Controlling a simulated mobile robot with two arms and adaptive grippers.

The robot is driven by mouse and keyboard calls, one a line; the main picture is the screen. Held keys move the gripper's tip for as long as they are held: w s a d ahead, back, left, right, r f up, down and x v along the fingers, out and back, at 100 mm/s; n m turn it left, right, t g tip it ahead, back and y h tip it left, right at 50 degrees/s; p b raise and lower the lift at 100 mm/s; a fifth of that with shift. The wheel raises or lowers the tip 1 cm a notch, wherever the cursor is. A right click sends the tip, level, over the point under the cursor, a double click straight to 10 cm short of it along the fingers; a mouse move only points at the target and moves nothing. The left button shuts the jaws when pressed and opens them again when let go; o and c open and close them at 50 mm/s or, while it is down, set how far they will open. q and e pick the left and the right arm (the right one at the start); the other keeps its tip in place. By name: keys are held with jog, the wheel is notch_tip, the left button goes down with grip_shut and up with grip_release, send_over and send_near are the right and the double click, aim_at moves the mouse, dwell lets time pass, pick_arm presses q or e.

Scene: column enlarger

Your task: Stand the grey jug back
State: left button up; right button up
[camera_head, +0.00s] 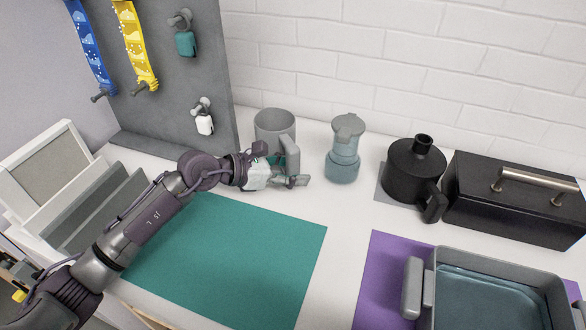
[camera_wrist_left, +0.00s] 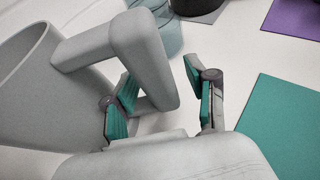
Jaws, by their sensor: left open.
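The grey jug (camera_head: 272,124) stands upright on the white counter near the back wall, behind the teal mat. Its handle (camera_head: 292,155) points toward the front right. My left gripper (camera_head: 284,171) is open at the handle. In the left wrist view the jug (camera_wrist_left: 32,95) fills the left side. Its looped handle (camera_wrist_left: 148,62) reaches between the open fingers of my left gripper (camera_wrist_left: 163,103). One finger shows through the handle's loop and the other is outside it, with a gap. The jug's base is partly hidden by my gripper. My right gripper is not in view.
A blue-grey glass moka-type pot (camera_head: 343,155) stands just right of the jug. A black kettle (camera_head: 412,172) and black box (camera_head: 515,205) are further right. The teal mat (camera_head: 240,255) is bare. A grey pan (camera_head: 425,295) sits on a purple mat (camera_head: 375,270). A grey pegboard (camera_head: 185,70) rises left.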

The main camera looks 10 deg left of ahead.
pick_arm(q)
jog(key=shift+a+r, duration=0.1)
jog(key=shift+a, duration=0.05)
jog(key=shift+v, duration=3.85)
jog(key=v, duration=1.2)
jog(key=shift+s+r, duration=0.1)
